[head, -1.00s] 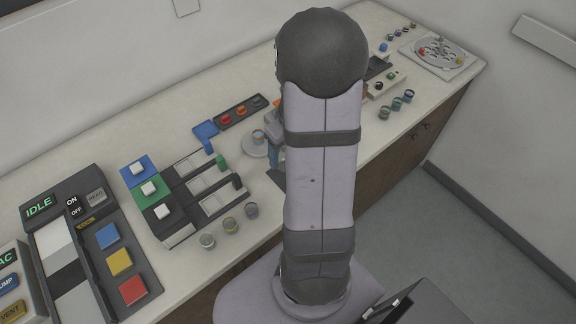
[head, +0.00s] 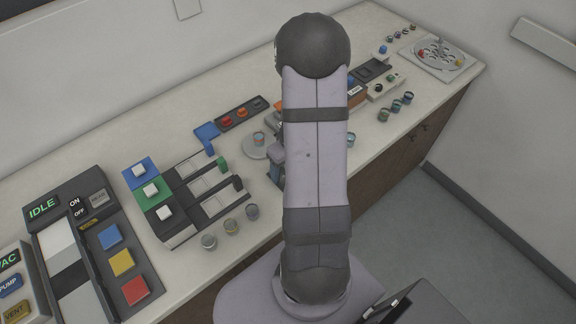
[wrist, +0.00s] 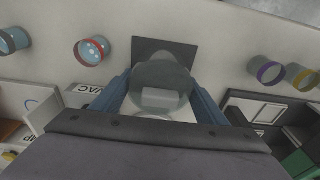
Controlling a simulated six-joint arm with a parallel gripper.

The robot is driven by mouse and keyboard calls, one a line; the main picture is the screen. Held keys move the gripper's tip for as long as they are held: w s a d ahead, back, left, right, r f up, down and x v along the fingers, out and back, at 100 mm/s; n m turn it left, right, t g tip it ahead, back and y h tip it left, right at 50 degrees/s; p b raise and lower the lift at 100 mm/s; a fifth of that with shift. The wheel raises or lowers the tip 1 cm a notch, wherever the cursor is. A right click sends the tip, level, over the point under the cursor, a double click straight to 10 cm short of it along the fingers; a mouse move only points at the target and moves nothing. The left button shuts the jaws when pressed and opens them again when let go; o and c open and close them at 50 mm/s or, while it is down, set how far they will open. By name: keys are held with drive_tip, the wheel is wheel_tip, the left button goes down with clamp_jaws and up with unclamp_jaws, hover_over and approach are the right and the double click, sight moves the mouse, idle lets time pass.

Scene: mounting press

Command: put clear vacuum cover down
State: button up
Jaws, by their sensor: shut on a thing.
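The clear vacuum cover (wrist: 160,76) is a see-through, greyish dome in the middle of the wrist view. My gripper (wrist: 160,100) is shut on it, with one blue-grey finger on each side. A dark square mat (wrist: 150,45) lies on the counter just beyond the cover and partly shows behind it. A pale surface shows through and below the cover. I cannot tell whether the cover touches anything beneath. In the head view my arm hides the cover, and only a bit of my gripper (head: 277,160) shows at the arm's left edge.
In the wrist view, a red-rimmed cup (wrist: 90,51) stands left of the mat and a purple-rimmed cup (wrist: 264,70) right of it.

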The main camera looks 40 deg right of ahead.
drive_tip(key=shift+f, duration=0.15)
drive_tip(key=o, duration=1.1)
drive_tip(key=r, duration=0.4)
drive_tip(key=s+r+b, duration=0.1)
drive_tip(key=r, duration=0.3)
drive_tip(key=r+b, duration=0.1)
drive_tip(key=r, duration=0.3)
drive_tip(key=shift+s+r, duration=0.1)
drive_tip(key=shift+s, duration=0.1)
drive_tip(key=shift+g, duration=0.7)
drive_tip(key=s+a, duration=0.2)
drive_tip(key=a, duration=0.4)
drive_tip(key=s+a+f, duration=0.1)
drive_tip(key=s+a, duration=0.2)
drive_tip(key=a, duration=0.4)
drive_tip(key=s+a+f, duration=0.1)
drive_tip(key=s+a, duration=0.1)
drive_tip(key=a, duration=0.5)
drive_tip(key=shift+s, duration=0.15)
